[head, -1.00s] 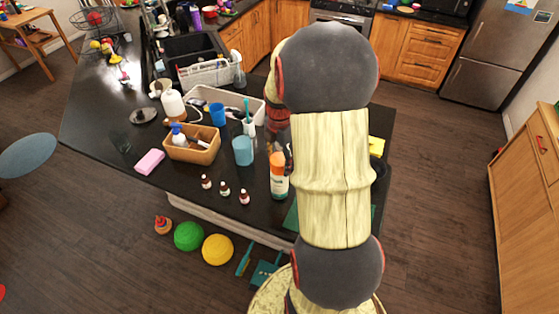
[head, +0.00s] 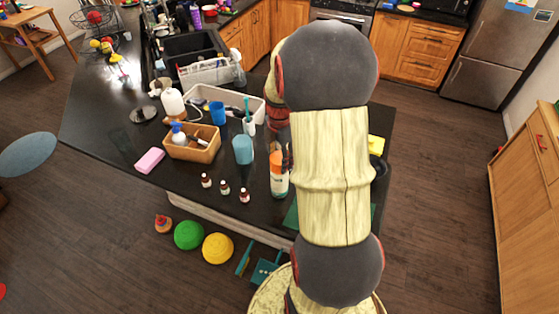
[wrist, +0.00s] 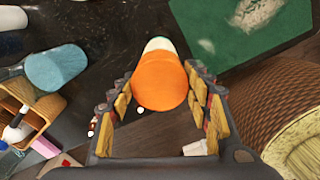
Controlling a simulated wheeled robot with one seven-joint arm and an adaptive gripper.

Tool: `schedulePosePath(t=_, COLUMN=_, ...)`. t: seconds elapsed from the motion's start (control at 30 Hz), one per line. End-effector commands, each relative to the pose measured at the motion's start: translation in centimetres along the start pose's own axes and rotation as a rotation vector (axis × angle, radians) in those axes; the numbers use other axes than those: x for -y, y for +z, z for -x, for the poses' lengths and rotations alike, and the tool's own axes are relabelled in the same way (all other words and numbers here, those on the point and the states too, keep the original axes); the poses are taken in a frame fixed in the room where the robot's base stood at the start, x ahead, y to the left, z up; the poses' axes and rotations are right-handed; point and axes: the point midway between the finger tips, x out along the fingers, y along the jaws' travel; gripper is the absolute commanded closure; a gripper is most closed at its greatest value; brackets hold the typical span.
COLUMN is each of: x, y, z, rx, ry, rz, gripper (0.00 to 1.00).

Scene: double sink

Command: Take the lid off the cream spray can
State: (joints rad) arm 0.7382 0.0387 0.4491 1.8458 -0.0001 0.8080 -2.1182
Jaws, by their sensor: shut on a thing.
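The cream spray can (head: 279,188) stands upright near the front edge of the dark counter, with its orange lid (head: 278,161) on top. In the wrist view the orange lid (wrist: 160,84) fills the space between the fingers, and a pale part of the can (wrist: 159,44) shows beyond it. My gripper (wrist: 160,74) is shut on the lid, with one finger on each side.
A blue-green cup (head: 243,150) stands to the left of the can. Small brown bottles (head: 225,188) stand nearer the front edge. A wooden caddy (head: 192,146), a pink sponge (head: 150,160) and a white bin (head: 222,95) are farther left. A green mat (wrist: 245,40) lies beside the can.

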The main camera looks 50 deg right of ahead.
Motion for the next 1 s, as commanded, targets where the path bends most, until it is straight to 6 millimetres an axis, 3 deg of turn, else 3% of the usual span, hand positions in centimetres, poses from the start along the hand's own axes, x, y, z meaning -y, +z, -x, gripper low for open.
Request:
schedulePosePath(t=0.27, x=0.0, y=0.0, z=0.6, rx=0.001, ry=0.001, rz=0.0, gripper=0.64)
schedulePosePath(t=0.47, x=-0.1, y=0.1, z=3.1, rx=0.003, ry=0.005, rz=0.0, gripper=0.64)
schedulePosePath(t=0.77, x=-0.7, y=5.4, z=9.2, rx=0.003, ry=0.004, rz=-0.005, gripper=0.64)
schedulePosePath(t=1.0, x=-1.3, y=10.7, z=11.4, rx=0.001, ry=0.001, rz=-0.003, gripper=0.64)
